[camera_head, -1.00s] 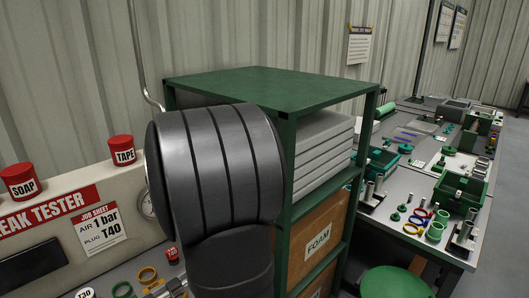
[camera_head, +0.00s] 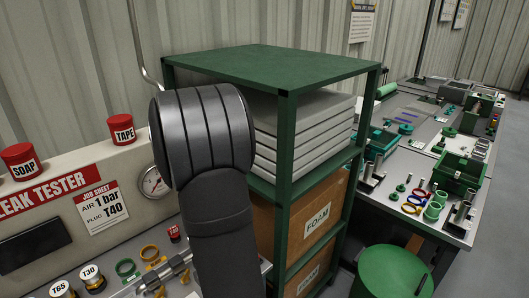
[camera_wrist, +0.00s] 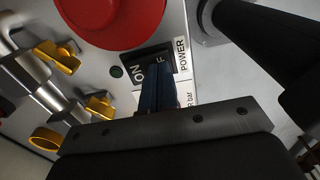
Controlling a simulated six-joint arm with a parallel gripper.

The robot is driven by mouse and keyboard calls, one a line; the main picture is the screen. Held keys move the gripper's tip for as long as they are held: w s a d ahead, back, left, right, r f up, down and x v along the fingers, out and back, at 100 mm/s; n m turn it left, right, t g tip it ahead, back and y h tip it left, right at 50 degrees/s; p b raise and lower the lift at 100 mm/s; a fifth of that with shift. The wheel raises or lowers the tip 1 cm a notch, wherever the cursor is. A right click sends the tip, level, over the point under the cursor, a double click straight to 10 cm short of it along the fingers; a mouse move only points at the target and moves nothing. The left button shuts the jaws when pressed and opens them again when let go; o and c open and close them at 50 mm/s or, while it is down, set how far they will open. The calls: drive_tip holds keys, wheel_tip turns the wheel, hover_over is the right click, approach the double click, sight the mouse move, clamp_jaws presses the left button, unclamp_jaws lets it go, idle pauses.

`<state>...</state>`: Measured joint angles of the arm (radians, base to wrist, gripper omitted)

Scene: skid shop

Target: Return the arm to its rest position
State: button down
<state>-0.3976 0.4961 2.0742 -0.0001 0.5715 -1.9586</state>
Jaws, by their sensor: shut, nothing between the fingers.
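My gripper (camera_wrist: 158,88) shows in the wrist view, its dark blue fingers shut together with nothing between them. They point at a black ON/OFF power switch (camera_wrist: 138,66) and cover part of it; I cannot tell whether they touch it. A large red round part (camera_wrist: 112,18) is just above the switch in the picture. In the head view my arm stands upright in front of the leak tester (camera_head: 60,185) and the green rack, and my gripper is out of sight there.
The leak tester's gauge (camera_head: 153,183) is left of my arm. SOAP (camera_head: 21,160) and TAPE (camera_head: 122,129) containers stand on its top. The green rack (camera_head: 270,66) is close behind and right of my arm. A green stool (camera_head: 392,272) stands lower right.

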drive_tip(key=shift+r, duration=0.1)
wheel_tip(320, 180, up, 6)
drive_tip(key=shift+r, duration=0.1)
wheel_tip(320, 180, down, 6)
drive_tip(key=shift+f, duration=0.25)
wheel_tip(320, 180, up, 13)
drive_tip(key=w+a, duration=0.1)
drive_tip(key=w, duration=0.1)
drive_tip(key=shift+a+r, duration=0.2)
drive_tip(key=shift+a, duration=0.05)
idle(0.4)
